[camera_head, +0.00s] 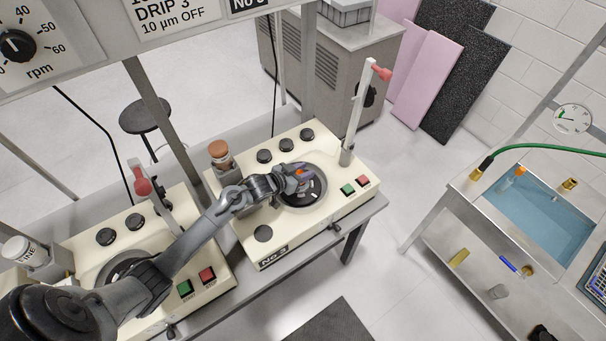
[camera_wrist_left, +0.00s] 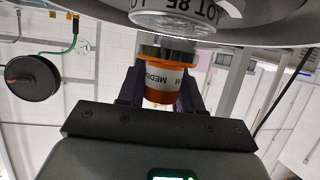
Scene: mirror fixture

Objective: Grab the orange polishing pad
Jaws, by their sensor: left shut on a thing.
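My left gripper (camera_head: 296,178) reaches over the round dark platen (camera_head: 303,193) of the No 2 machine. Its fingers are shut on an orange cylinder with a white label, the orange polishing pad; a bit of its orange (camera_head: 301,172) shows between the fingers. In the left wrist view the pad (camera_wrist_left: 162,97) stands between the two dark fingers, its label upside down and partly readable as "MEDIU". A metal disc and a round rim marked "LOT 85" (camera_wrist_left: 185,22) are just beyond it; I cannot tell whether they touch. My right gripper is not in view.
Another machine with a white "FINE" bottle (camera_head: 22,250) stands at left. A sink (camera_head: 540,215) is at right, across open floor.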

